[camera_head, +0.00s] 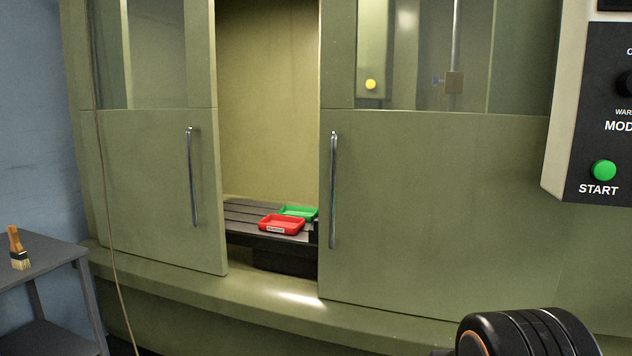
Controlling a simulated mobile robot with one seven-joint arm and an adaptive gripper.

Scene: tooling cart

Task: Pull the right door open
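The right door (430,200) is a green sliding panel with a window in its upper part. Its vertical metal handle (333,190) is near its left edge. The left door (155,185) has a similar handle (192,177) near its right edge. A gap stands between the two doors, showing the machine's inside. A black rounded part of my arm (528,333) shows at the bottom right, apart from the right door's handle. My gripper's fingers are not in view.
Inside the gap, a red tray (282,225) and a green tray (299,212) rest on a slotted dark table (245,213). A control panel (600,120) with a green START button juts in at the right. A grey cart (50,265) with a brush (18,248) stands at the left.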

